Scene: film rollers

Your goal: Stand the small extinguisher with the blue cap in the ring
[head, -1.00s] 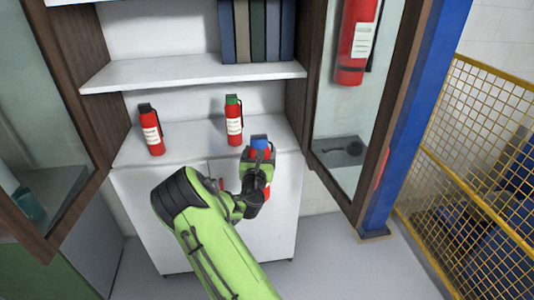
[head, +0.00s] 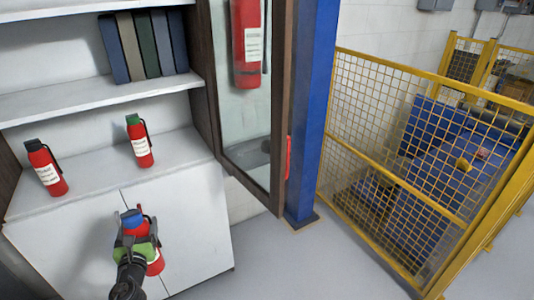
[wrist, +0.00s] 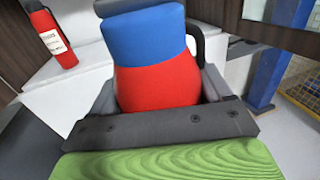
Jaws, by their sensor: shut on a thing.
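The small red extinguisher with the blue cap (head: 133,219) is held in my gripper (head: 138,240), in front of the white cabinet's lower doors and clear of the shelf. In the wrist view its blue cap and red body (wrist: 157,87) fill the middle, with the grey fingers of my gripper (wrist: 160,98) shut on both sides of the body. Its lower part is hidden there. A dark round thing (head: 250,152) shows behind the glass door; I cannot tell whether it is the ring. No other ring is clear.
A green-capped extinguisher (head: 140,142) and a black-topped one (head: 46,168) stand on the white cabinet top (head: 90,190). An open glass door (head: 250,110) and a blue post (head: 316,110) are right of them. A yellow mesh fence (head: 390,160) stands farther right. Floor before it is clear.

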